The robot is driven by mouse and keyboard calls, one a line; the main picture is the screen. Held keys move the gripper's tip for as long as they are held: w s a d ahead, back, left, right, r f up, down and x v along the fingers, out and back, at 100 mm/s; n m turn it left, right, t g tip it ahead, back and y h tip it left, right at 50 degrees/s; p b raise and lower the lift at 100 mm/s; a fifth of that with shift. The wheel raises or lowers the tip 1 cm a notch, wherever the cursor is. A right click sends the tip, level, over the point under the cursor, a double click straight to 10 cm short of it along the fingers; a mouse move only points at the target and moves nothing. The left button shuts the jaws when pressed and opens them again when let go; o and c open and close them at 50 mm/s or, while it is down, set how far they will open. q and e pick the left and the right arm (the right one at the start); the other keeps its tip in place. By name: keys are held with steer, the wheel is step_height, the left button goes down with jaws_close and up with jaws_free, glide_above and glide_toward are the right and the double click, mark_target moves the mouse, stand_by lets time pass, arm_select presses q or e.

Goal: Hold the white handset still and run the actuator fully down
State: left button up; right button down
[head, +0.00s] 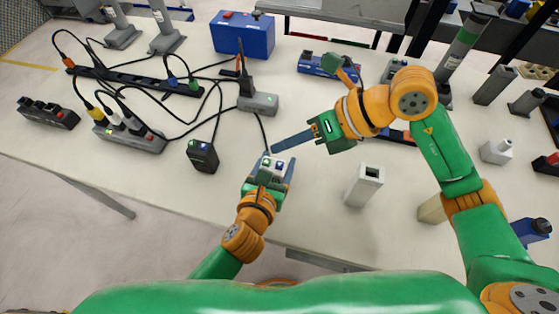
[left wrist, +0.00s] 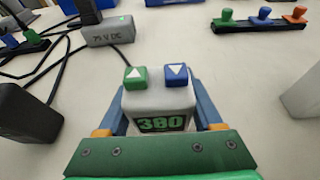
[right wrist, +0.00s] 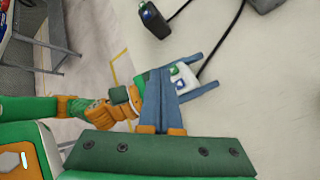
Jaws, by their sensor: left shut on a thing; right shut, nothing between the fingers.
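The white handset (left wrist: 160,103) sits between my left gripper's blue fingers (left wrist: 157,90), which are shut on its sides. It has a green up-arrow button (left wrist: 136,76), a blue down-arrow button (left wrist: 177,75) and a display (left wrist: 163,124) that looks like 380. In the head view the handset (head: 277,168) is near the table's front edge. My right gripper (head: 274,150) is shut and empty, its fingertips close to the handset's button end; contact cannot be told. In the right wrist view its fingers (right wrist: 166,75) cover part of the handset (right wrist: 184,77). A cable leads from the handset to a grey box (head: 259,104) with a dark upright post.
A dark box (head: 203,156) and power strips (head: 130,135) with cables lie to the left. A light square post (head: 364,185) stands to the right. A blue box (head: 242,35) is at the back. The tabletop between the handset and the post is clear.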

steer(key=shift+f, duration=1.75)
steer(key=shift+f, duration=0.1)
stand_by(0.6)
steer(key=shift+f, duration=0.3)
steer(key=shift+f, duration=0.5)
stand_by(0.5)
steer(key=shift+r, duration=0.1)
stand_by(3.1)
steer(key=shift+r, duration=0.85)
steer(key=shift+r, duration=2.5)
